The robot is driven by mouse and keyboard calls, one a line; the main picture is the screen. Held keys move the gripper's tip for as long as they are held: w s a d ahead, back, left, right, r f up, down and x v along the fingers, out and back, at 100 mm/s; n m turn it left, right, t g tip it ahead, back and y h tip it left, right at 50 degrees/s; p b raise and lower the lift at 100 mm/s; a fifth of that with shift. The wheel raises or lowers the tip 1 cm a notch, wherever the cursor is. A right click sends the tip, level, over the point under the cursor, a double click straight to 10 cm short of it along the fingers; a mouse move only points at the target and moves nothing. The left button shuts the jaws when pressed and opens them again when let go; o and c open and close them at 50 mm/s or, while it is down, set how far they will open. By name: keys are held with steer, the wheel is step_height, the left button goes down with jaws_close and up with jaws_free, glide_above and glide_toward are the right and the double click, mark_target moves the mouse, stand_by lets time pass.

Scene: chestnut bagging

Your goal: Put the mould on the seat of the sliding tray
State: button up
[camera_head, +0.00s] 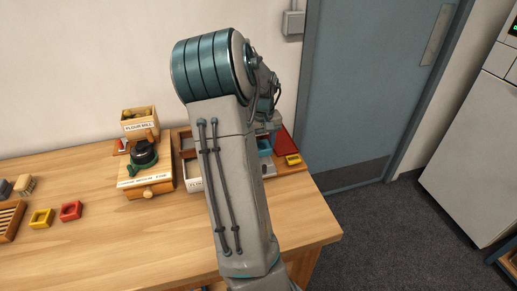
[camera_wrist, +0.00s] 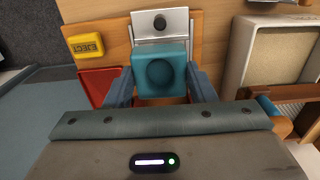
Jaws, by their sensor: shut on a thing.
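The mould (camera_wrist: 162,57) is a teal square block with a round hollow, seen in the wrist view. My gripper (camera_wrist: 162,80) is shut on it, with one blue-grey finger at each side. Just beyond the mould is a pale metal plate (camera_wrist: 143,24) with a dark round knob, which may be part of the sliding tray; the mould covers its near part. I cannot tell whether the mould touches anything beneath. In the head view my arm hides the gripper, and a teal patch (camera_head: 264,147) shows at the arm's right edge.
A yellow EJECT block (camera_wrist: 86,46) and a red panel (camera_wrist: 100,86) lie left of the mould. A beige-fronted box (camera_wrist: 275,65) stands to the right.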

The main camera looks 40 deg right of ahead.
steer(key=shift+w+d+f, duration=0.2)
steer(key=shift+w+f, duration=0.15)
steer(key=shift+w, duration=0.2)
steer(key=shift+w+d+f, duration=0.2)
steer(key=shift+w+f, duration=0.1)
steer(key=shift+w, duration=0.25)
step_height(320, 180, down, 4)
steer(key=shift+r+p, duration=0.2)
steer(key=shift+p, duration=0.45)
steer(key=shift+f, duration=0.25)
steer(key=shift+f+b, duration=0.25)
steer(key=shift+b, duration=0.05)
steer(key=o, duration=1.1)
steer(key=shift+r, duration=0.1)
steer(key=shift+r, duration=0.1)
step_height(320, 180, up, 12)
steer(key=shift+r+b, duration=0.1)
steer(key=shift+b, duration=0.55)
